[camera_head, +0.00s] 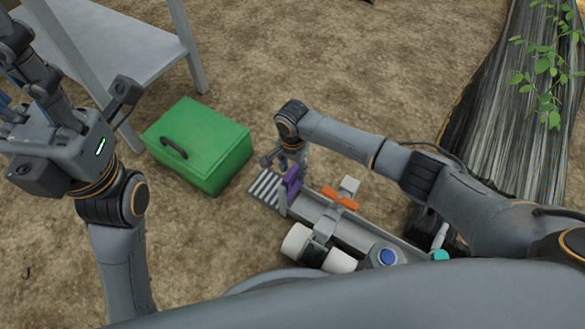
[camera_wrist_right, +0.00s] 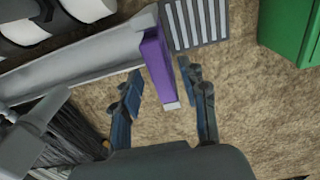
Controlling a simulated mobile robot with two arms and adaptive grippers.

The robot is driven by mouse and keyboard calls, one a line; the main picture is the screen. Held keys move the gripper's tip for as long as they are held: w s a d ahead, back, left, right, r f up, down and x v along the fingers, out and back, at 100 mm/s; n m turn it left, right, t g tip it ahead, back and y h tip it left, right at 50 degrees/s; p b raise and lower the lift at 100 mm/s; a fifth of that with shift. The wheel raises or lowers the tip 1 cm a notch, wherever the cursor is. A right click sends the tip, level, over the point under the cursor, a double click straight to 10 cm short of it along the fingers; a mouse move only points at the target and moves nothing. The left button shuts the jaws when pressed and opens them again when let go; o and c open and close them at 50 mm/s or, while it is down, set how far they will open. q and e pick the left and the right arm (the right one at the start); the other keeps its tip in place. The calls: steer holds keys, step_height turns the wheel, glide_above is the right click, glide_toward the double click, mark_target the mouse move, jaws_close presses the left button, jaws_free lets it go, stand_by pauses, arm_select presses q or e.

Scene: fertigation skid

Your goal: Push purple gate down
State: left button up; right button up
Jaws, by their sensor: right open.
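The purple gate (camera_head: 291,183) stands upright at the left end of the grey channel of the skid, beside a striped grate. In the right wrist view the purple gate (camera_wrist_right: 158,62) is a tall narrow plate with a pale end, lying between my finger lines. My right gripper (camera_head: 290,160) is just above the gate in the head view. Its two blue-grey fingers are apart, one on each side of the gate; I cannot tell whether they touch it. My left gripper (camera_head: 62,150) is raised at the left, far from the gate, and its fingers are unclear.
An orange piece (camera_head: 339,198), white cylinders (camera_head: 297,241) and a blue button (camera_head: 387,257) are on the skid right of the gate. A green case (camera_head: 200,143) and a grey table (camera_head: 128,52) stand to the left. Bare soil lies behind the skid.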

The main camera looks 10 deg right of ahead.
steer(key=shift+c, duration=0.5)
jaws_close()
